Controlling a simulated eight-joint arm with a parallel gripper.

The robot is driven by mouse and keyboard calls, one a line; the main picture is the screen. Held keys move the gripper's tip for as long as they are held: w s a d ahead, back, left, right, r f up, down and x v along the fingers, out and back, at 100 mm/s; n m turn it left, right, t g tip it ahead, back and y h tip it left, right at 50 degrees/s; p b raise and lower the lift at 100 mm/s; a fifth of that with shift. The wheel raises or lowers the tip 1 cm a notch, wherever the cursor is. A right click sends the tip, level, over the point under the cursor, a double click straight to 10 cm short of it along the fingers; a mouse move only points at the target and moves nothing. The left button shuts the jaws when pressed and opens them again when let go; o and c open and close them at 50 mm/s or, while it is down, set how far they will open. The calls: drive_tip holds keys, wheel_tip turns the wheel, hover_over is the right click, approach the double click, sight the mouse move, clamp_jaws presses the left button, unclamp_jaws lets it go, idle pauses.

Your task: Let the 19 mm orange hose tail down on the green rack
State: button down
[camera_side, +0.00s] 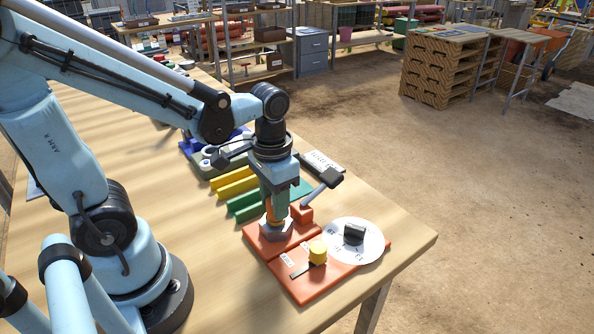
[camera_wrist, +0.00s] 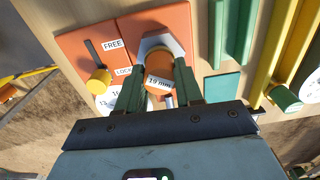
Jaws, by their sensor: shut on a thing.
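My gripper (camera_wrist: 158,95) is shut on the orange hose tail (camera_wrist: 158,84), which carries a "19 mm" label. In the side view my gripper (camera_side: 277,203) points down and the hose tail (camera_side: 276,217) stands upright between the fingers. It is at the grey hexagonal socket (camera_side: 270,233) on the orange board (camera_side: 300,284); I cannot tell if it is seated in it or just above. The green rack (camera_side: 245,208), two green bars, lies behind the board in the side view. It also shows at the upper right of the wrist view (camera_wrist: 232,32), with no hose tail seen on it.
A yellow knob (camera_wrist: 98,80) sits at the LOCK end of a slot marked FREE and LOCK. A white dial (camera_side: 370,246) with a dark block stands at the board's corner. Yellow bars (camera_side: 234,183) and a blue rack lie beyond the green one. The table's right edge is close.

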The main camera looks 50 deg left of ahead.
drive_tip(key=shift+r, duration=0.45)
drive_tip(key=shift+r, duration=2.45)
drive_tip(key=c, duration=1.4)
unclamp_jaws()
clamp_jaws()
